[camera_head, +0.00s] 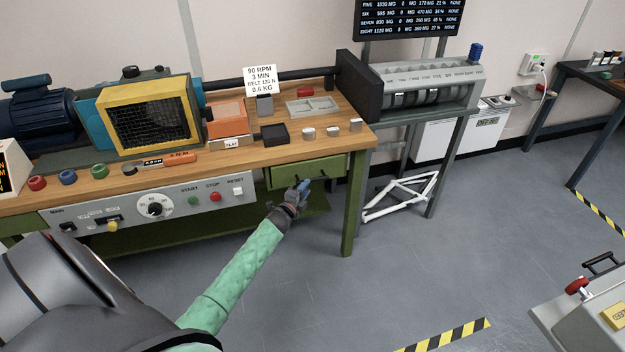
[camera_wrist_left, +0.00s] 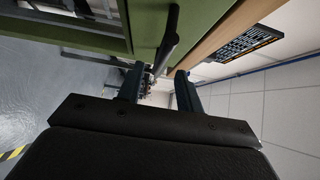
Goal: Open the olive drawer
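The olive drawer (camera_head: 328,171) sits under the right end of the wooden-topped workbench, and its front looks about flush with the bench frame. My left gripper (camera_head: 303,186) is in front of the drawer and hides part of its front and its handle. In the left wrist view the green drawer front (camera_wrist_left: 205,18) fills the top, with a dark bar handle (camera_wrist_left: 170,38) standing out from it. My left gripper (camera_wrist_left: 158,85) is open there, with its two fingers apart on either side of the handle's near end. Contact cannot be told. My right gripper is not in view.
The bench top (camera_head: 235,157) carries a yellow-framed guard (camera_head: 150,118), a small black tray (camera_head: 274,134) and several small blocks. A control panel (camera_head: 150,207) with knobs is left of the drawer. A green bench leg (camera_head: 354,205) stands to its right. The floor in front is clear.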

